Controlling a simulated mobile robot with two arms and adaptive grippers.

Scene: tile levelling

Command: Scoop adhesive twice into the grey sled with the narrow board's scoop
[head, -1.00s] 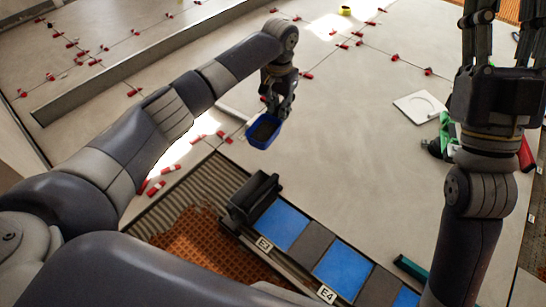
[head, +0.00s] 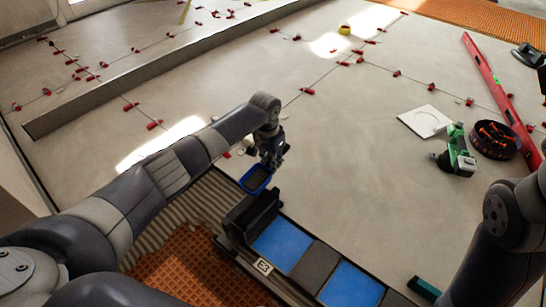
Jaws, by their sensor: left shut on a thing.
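My left gripper (head: 268,158) is shut on a blue scoop (head: 256,179), holding it above the floor just behind the dark sled-like box. The scoop's inside looks dark grey; I cannot tell how much adhesive is in it. The dark grey box (head: 250,214), which looks like the sled, sits at the left end of the narrow board, beside ribbed grey adhesive (head: 205,208). The narrow board has blue pads (head: 281,247) and dark grey sections, with a label E3 (head: 263,266). My right gripper is outside the view; only its arm shows at right.
An orange mat (head: 180,268) lies at front left. On the pale tiles at right are a white square (head: 425,121), a green tool (head: 460,152), a dark bowl (head: 494,140) of orange pieces and a red level (head: 500,82).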

